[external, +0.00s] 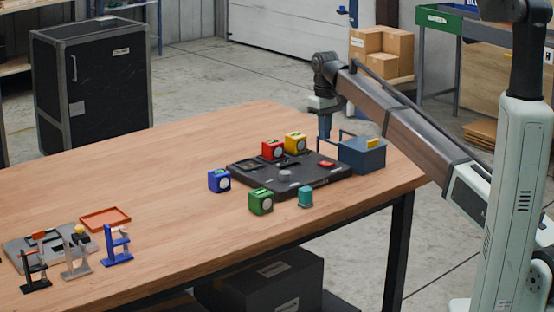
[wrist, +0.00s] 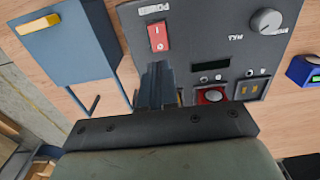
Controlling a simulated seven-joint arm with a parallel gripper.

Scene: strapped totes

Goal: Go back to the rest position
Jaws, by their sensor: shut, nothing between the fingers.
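My gripper (external: 324,134) is shut and empty over the back right part of the black control panel (external: 321,182). In the wrist view, the closed fingers (wrist: 157,84) point at the panel (wrist: 205,50), close to the red power switch (wrist: 159,36). I cannot tell whether the fingertips touch the panel. My arm reaches in from the right and bends down at the wrist.
A blue-grey box (external: 362,156) with a yellow latch stands close right of my gripper. Red (external: 272,149), yellow (external: 295,143), blue (external: 219,181), green (external: 261,202) and teal (external: 305,198) blocks surround the panel. Small stands and an orange tray (external: 105,217) are at left; mid-left table is clear.

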